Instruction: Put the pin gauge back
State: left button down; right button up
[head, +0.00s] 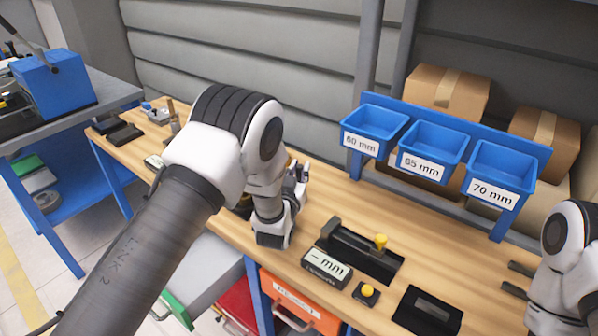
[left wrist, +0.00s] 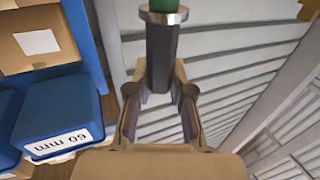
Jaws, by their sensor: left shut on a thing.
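My left gripper (left wrist: 160,88) is shut on a dark grey faceted piece (left wrist: 162,55) with a silver collar and a green part cut off by the top edge. It looks like the pin gauge handle. In the head view my left gripper (head: 298,178) is above the bench, right of my forearm; the held piece cannot be made out there. My right gripper (head: 516,279) is at the right edge, its two dark fingers apart and nothing between them. A black block with a recess (head: 428,312) lies at the bench front.
A black fixture with a yellow knob (head: 362,250), a display reading "– mm" (head: 327,268) and a yellow button (head: 367,292) stand mid-bench. Blue bins marked 60 mm (head: 373,128), 65 mm (head: 430,149) and 70 mm (head: 497,174) hang behind. My left arm hides part of the bench.

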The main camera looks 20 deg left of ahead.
pick_arm(q)
jog(key=c, duration=1)
grip_release()
jog(key=shift+s+f, duration=0.15)
jog(key=shift+f, duration=0.45)
jog(key=shift+c, duration=0.2)
jog(key=shift+f, duration=0.1)
jog(key=shift+r, duration=0.2)
jog(key=shift+r+p, duration=0.4)
jog(key=shift+p, duration=0.35)
jog(key=s, duration=0.1)
jog(key=s+b, duration=0.1)
jog(key=s, duration=0.1)
jog(key=shift+d+f, duration=0.15)
jog(key=shift+f, duration=0.25)
jog(key=b, duration=0.2)
send_near(299, 175)
jog(key=shift+s+r, duration=0.5)
jog(key=shift+r, duration=0.15)
